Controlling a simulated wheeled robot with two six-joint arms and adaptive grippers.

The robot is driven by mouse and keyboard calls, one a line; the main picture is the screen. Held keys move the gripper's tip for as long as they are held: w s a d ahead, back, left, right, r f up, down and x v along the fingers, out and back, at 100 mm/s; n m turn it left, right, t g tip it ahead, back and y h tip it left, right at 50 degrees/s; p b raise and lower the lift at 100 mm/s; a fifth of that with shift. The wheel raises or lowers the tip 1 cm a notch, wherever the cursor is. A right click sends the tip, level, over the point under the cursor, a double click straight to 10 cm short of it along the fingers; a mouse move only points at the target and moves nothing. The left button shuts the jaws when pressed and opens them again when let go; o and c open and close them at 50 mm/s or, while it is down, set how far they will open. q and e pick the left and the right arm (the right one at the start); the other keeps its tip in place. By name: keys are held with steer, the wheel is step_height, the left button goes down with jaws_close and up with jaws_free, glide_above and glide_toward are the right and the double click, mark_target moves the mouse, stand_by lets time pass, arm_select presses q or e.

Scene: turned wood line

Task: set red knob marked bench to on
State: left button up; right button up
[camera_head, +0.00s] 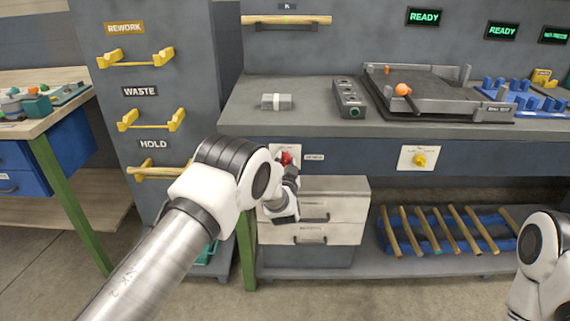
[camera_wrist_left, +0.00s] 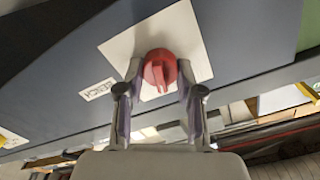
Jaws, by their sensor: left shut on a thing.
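The red knob (camera_head: 286,158) sits on a white plate on the front edge of the bench. In the left wrist view the red knob (camera_wrist_left: 160,68) shows a raised grip bar across its round face, and the small label (camera_wrist_left: 99,89) beside the plate reads upside down as bench. My left gripper (camera_head: 287,170) is at the knob, with its two fingers on either side of it, shut on it. The arm and wrist partly hide the plate in the head view. My right arm enters at the lower right; its gripper is out of view.
A yellow knob (camera_head: 419,160) on another white plate is farther right on the bench front. White drawers (camera_head: 330,205) stand below the red knob.

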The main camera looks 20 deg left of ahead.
arm_select(q)
steer(key=shift+m, duration=0.6)
steer(key=o, duration=1.1)
steer(key=shift+o, duration=0.2)
steer(key=v, duration=1.2)
